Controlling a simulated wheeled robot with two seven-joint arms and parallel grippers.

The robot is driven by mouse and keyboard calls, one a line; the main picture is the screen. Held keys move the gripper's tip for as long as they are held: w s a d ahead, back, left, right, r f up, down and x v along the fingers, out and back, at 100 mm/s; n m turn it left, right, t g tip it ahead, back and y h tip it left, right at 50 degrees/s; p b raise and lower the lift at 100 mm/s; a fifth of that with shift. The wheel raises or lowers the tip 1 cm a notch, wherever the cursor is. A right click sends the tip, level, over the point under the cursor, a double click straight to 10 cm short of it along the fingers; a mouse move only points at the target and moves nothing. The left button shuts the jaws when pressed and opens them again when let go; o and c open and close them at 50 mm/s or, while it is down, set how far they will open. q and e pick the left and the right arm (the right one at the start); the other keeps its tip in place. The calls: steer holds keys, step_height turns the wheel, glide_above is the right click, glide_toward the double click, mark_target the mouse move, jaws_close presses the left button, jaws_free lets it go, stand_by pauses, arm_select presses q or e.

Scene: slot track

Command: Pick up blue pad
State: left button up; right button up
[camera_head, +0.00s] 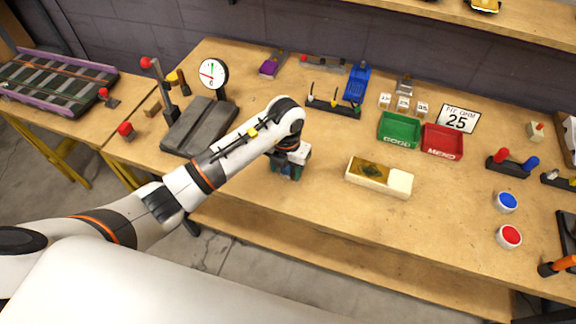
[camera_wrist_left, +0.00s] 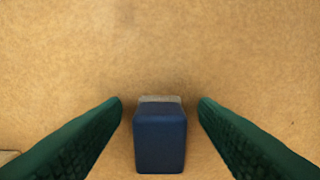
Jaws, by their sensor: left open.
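In the left wrist view a small dark blue pad (camera_wrist_left: 160,138) with a pale grey far end sits over the wooden table top. My left gripper (camera_wrist_left: 160,106) is open, with one green finger on each side of the pad. A gap shows between the pad and each finger. In the head view my left gripper (camera_head: 286,174) points down at the table's front middle. The pad is hidden there by the gripper and wrist. My right gripper is in neither view.
A cream block with a brown top (camera_head: 380,177) lies right of my left gripper. A dark grey gauge stand base (camera_head: 198,127) stands to its left. Green (camera_head: 398,131) and red (camera_head: 442,142) bins stand farther back. Bare table (camera_head: 320,210) lies in front.

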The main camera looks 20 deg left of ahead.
arm_select(q)
steer(key=shift+c, duration=0.4)
steer(key=c, duration=1)
steer(key=shift+o, duration=0.2)
steer(key=shift+r, duration=0.1)
